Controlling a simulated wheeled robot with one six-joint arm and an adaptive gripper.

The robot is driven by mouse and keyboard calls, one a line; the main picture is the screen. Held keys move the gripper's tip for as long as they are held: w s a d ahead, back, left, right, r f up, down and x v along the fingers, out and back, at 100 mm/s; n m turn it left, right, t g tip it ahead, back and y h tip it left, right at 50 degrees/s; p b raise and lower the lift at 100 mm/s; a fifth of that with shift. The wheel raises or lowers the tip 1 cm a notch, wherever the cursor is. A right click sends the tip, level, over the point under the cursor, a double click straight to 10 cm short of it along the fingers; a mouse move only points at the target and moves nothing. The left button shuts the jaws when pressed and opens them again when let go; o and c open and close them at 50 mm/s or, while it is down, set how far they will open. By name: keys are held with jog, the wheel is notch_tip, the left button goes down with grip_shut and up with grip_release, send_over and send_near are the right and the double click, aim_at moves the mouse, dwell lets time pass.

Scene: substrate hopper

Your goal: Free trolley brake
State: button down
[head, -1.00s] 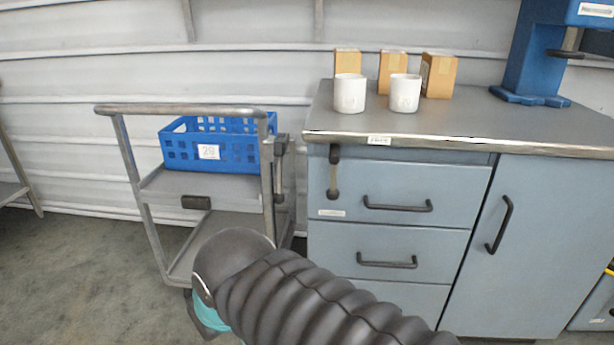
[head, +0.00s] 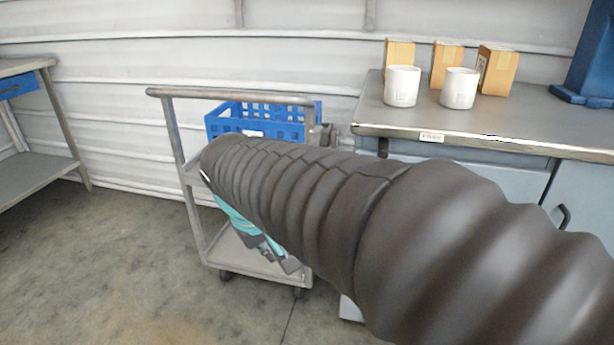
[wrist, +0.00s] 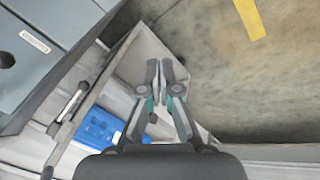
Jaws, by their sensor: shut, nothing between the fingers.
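The grey trolley (head: 232,96) stands beside the cabinet, with a blue crate (head: 265,112) on its upper shelf. My gripper (head: 290,264) is shut and empty, pointing down in front of the trolley near its lower shelf. In the wrist view the shut fingers (wrist: 165,68) lie across the trolley's grey surface, with the crate (wrist: 100,127) to their lower left. A metal lever with dark ends (wrist: 72,101) shows at the trolley's cabinet side. I cannot tell if it is the brake. My arm hides the trolley's middle in the head view.
The cabinet (head: 455,153) with a grey top stands close on the trolley's right, carrying two white cups (head: 402,86) and several cardboard boxes. A grey table (head: 38,172) is at the left. The floor between it and the trolley is clear.

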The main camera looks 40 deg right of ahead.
jog(key=w+d+f+g+h, duration=0.1)
jog(key=w+d+h, duration=0.3)
jog(key=w, duration=0.5)
jog(key=w+d+f+g+h, duration=0.2)
jog(key=w+d+g+h, duration=0.2)
jog(key=w+d, duration=0.4)
jog(key=w+d+f+g+h, duration=0.2)
jog(key=w+d, duration=0.4)
jog(key=w, duration=0.3)
jog(key=shift+w+m+g+h+p, duration=0.45)
jog(key=shift+g+h, duration=0.15)
jog(key=shift+h, duration=0.3)
jog(key=shift+s+d, duration=0.1)
jog(key=shift+d, duration=0.05)
jog(key=x, duration=0.9)
jog(key=shift+d+p, duration=0.35)
jog(key=shift+p, duration=0.05)
